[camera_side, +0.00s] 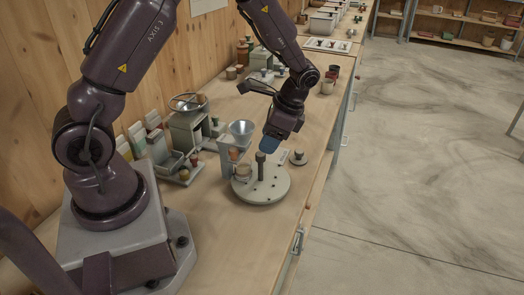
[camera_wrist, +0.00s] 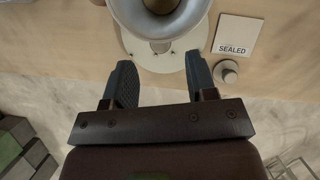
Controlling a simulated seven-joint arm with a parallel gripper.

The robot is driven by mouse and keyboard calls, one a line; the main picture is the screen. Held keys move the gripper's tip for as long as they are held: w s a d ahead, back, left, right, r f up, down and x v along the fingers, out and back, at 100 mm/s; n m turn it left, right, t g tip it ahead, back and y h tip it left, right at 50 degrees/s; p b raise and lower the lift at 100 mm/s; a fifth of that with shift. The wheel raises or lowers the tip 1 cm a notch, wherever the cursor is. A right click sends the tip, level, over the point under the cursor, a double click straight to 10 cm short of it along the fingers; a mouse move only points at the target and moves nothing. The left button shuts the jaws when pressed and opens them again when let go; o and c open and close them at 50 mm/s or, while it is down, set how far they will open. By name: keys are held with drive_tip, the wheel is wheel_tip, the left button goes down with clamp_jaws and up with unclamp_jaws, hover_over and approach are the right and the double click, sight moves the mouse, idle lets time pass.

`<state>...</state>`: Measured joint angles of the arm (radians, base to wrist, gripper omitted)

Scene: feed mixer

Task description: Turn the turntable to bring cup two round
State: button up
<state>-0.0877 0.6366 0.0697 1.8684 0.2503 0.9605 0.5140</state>
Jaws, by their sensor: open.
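The turntable (camera_side: 268,190) is a pale grey-green disc with small dark holes near its rim. A dark upright post (camera_side: 260,166) stands on it. A tan cup (camera_side: 242,172) stands at its left side; I cannot read any number on it. My gripper (camera_side: 269,146) is open just above the post in the side view; I cannot tell whether it touches it. In the wrist view my open fingers (camera_wrist: 160,82) point toward the pale turntable (camera_wrist: 180,58), partly hidden under a round grey funnel (camera_wrist: 160,18). No cup can be made out there.
The funnel (camera_side: 242,128) sits on a grey stand (camera_side: 227,158) just behind the turntable. A "SEALED" card (camera_wrist: 237,36) and a small round knob (camera_wrist: 227,71) lie to the right in the wrist view. The front bench is bare.

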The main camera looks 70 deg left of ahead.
sight(261, 153)
drive_tip(key=x, duration=0.5)
clamp_jaws()
